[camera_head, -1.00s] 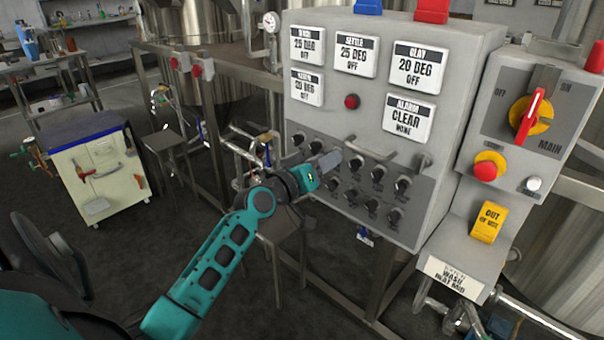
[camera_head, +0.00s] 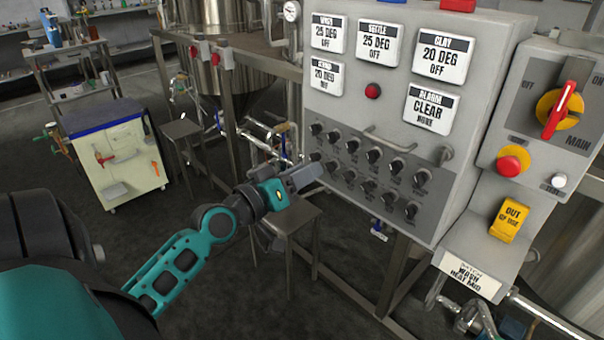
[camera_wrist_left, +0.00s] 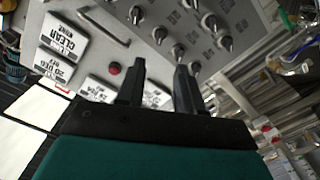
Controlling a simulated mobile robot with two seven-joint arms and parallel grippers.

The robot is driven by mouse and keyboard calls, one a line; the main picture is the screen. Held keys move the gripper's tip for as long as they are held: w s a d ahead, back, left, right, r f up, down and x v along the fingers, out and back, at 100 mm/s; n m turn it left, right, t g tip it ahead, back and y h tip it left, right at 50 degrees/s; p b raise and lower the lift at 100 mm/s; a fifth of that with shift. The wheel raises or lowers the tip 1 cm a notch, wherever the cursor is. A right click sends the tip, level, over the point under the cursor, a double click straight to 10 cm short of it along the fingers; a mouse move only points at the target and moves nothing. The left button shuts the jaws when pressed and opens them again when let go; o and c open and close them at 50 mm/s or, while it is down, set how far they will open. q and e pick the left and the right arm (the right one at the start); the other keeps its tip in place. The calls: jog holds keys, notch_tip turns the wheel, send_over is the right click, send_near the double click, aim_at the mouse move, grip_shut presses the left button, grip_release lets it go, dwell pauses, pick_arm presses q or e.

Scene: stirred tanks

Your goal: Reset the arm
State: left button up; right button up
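My left gripper (camera_head: 312,172) is in front of the lower left part of the grey control panel (camera_head: 440,205), close to its rows of black knobs (camera_head: 373,156). In the left wrist view, the gripper's two dark fingers (camera_wrist_left: 160,85) stand apart with nothing between them. The knobs and the panel's handle (camera_wrist_left: 103,27) show beyond the fingertips. The teal and black left arm (camera_head: 180,258) reaches in from the lower left. My right gripper does not show in either view.
The main switch box (camera_head: 535,160) with a red and yellow switch (camera_head: 560,110) stands at the right. A metal stool (camera_head: 290,218) is below the gripper. A tool cart (camera_head: 115,165) stands at the left. Dark floor (camera_head: 225,290) is clear between them.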

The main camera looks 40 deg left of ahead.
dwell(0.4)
pick_arm(q)
jog(key=s+d+f+m+g, duration=0.2)
jog(key=s+d+f, duration=0.2)
jog(key=d+f, duration=0.2)
jog(key=s+d+f+m+g+p, duration=0.1)
jog(key=s+d+f+m+g, duration=0.1)
jog(key=d+f, duration=0.4)
jog(key=s+d+f+m+g, duration=0.3)
jog(key=s+d+f, duration=0.3)
jog(key=f, duration=0.5)
jog(key=shift+s+d+f+m, duration=0.35)
jog(key=shift+s+f+m, duration=0.05)
jog(key=shift+s, duration=0.15)
